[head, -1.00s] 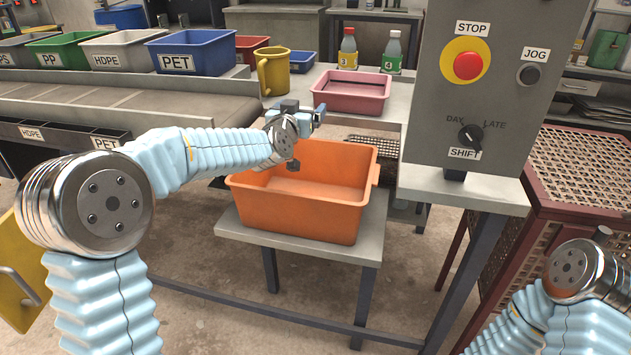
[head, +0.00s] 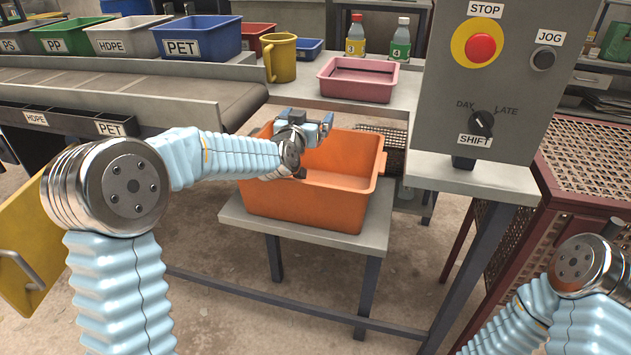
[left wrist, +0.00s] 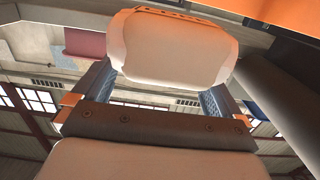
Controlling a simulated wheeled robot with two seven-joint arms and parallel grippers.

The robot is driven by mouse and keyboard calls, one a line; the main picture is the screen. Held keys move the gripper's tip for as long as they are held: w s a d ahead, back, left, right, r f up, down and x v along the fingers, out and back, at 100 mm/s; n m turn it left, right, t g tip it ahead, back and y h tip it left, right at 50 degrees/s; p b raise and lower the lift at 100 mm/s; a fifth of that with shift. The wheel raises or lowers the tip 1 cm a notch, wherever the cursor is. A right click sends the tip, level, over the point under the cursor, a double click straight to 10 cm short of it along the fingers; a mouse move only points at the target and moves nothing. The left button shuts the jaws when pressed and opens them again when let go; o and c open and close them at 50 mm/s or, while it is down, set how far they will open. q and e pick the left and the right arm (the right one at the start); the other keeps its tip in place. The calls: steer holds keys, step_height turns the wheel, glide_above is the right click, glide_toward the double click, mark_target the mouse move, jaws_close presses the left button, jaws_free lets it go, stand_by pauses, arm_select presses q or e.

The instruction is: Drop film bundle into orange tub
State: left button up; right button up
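The orange tub (head: 318,203) stands upright on a small grey table, its inside partly hidden by my left wrist. My left gripper (head: 310,126) is over the tub's back left part. Its two blue fingers stand apart, with no bundle visible between them in the head view. A strip of orange shows at the top right there. My right gripper is out of view.
The small grey table (head: 236,212) bears the tub. A pink tray (head: 357,88) and a yellow mug (head: 281,58) stand behind. The control box (head: 490,120) with a red stop button rises at right, beside a red mesh cage (head: 585,165). A conveyor (head: 150,98) runs at left.

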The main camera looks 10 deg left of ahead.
arm_select(q)
steer(key=shift+r, duration=1.5)
steer(key=s+d+r+p, duration=0.1)
steer(key=s+d+r, duration=0.2)
steer(key=s+r, duration=0.7)
steer(key=s, duration=0.3)
steer(key=shift+s+d, duration=0.25)
steer(key=shift+d, duration=0.15)
